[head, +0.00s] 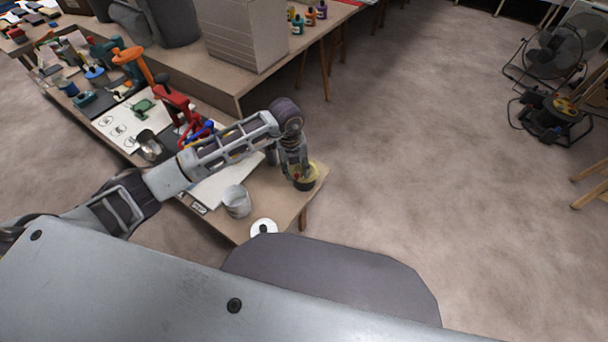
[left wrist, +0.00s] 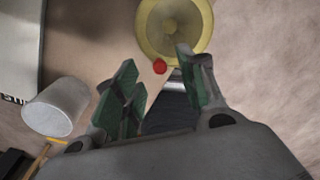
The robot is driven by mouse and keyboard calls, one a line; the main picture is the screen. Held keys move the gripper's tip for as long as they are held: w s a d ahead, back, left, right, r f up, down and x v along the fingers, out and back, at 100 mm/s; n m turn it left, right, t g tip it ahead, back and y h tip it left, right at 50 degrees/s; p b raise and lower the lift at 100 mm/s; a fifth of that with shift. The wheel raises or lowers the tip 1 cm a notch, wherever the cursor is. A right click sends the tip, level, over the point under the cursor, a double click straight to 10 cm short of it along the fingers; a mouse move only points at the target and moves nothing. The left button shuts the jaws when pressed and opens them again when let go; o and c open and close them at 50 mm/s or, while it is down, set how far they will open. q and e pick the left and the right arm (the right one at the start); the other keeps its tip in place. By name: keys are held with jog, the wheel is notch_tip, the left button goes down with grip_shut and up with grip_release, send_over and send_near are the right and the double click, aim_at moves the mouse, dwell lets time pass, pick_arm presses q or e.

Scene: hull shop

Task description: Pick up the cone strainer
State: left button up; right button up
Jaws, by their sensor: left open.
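The cone strainer appears to be the round yellow piece with a wide rim (head: 314,169) at the table's right corner, above a dark base. In the left wrist view it shows from above as a pale yellow ring and bowl (left wrist: 150,42), with a small red knob (left wrist: 160,66) at its near edge. My left gripper (head: 297,170) is right over it, partly hiding it in the head view. In the left wrist view the gripper's green-padded fingers (left wrist: 155,72) are apart, with the red knob between their tips. Contact cannot be told. My right gripper is not in view.
A grey-white cup (head: 237,203) stands left of the strainer, and a white disc with a dark centre (head: 263,229) lies at the near edge. Red clamps (head: 176,103), an orange tool (head: 130,62) and other tools crowd the table further back.

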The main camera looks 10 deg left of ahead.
aim_at(296, 171)
pick_arm(q)
jog(key=shift+f, duration=1.4)
grip_shut()
